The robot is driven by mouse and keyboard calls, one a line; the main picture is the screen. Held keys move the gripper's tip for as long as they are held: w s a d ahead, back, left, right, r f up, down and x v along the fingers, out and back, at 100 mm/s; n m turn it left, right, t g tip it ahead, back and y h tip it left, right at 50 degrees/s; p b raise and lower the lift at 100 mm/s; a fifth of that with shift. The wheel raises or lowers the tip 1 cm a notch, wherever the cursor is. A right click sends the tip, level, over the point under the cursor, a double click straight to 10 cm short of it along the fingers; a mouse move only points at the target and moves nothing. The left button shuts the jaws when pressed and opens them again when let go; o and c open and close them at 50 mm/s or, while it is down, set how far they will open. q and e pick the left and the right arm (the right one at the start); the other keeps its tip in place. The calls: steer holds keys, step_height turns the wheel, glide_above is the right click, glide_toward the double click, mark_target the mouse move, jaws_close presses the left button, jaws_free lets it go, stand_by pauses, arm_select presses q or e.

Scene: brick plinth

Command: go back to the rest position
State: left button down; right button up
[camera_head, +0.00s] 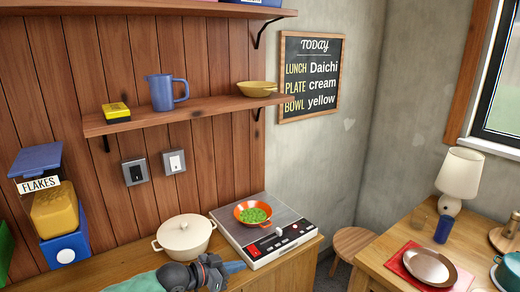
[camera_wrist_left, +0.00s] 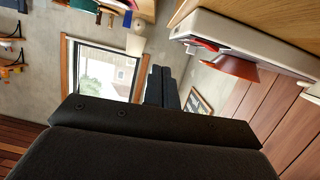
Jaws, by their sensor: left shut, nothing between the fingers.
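My left gripper (camera_head: 218,266) is low in the head view, over the front of the wooden counter, between the lidded cream pot and the hob. In the left wrist view its two dark fingers (camera_wrist_left: 163,88) lie together, shut with nothing between them. An orange pan (camera_head: 241,222) with green pieces (camera_head: 254,215) in it sits on the hob (camera_head: 281,241), beyond the gripper. The pan's orange side (camera_wrist_left: 232,67) also shows in the left wrist view, apart from the fingers. My right gripper is in neither view.
A cream pot (camera_head: 184,236) stands close behind my left gripper. A teal cloth (camera_head: 135,284) lies at the counter's front. A shelf (camera_head: 185,112) with a blue jug (camera_head: 161,92) is above. A stool (camera_head: 353,243) and a table with a lamp (camera_head: 459,172) are at right.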

arm_select(q)
steer(key=s+d+f+n+y, duration=0.1)
steer(key=s+d+f+y, duration=0.35)
steer(key=s, duration=0.75)
steer(key=s+a+f+n+g+y, duration=0.2)
steer(key=s+a+f+n+y, duration=0.15)
steer(key=s+a, duration=0.35)
steer(key=s+a+f+n+g+y, duration=0.1)
steer(key=s+a+f+n+y, duration=0.1)
steer(key=s+a+f, duration=0.45)
steer(key=s+a+f+n+g+y, duration=0.25)
steer(key=s+a, duration=0.25)
steer(key=s, duration=0.5)
steer(key=s+d+f, duration=0.2)
steer(key=f, duration=1.7)
steer(key=s+d+f+g+h, duration=0.1)
steer(key=s+d+f, duration=0.1)
steer(key=f, duration=1.8)
steer(key=shift+f, duration=0.3)
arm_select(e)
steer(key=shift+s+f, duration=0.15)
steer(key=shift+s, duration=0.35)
arm_select(q)
steer(key=shift+s, duration=0.1)
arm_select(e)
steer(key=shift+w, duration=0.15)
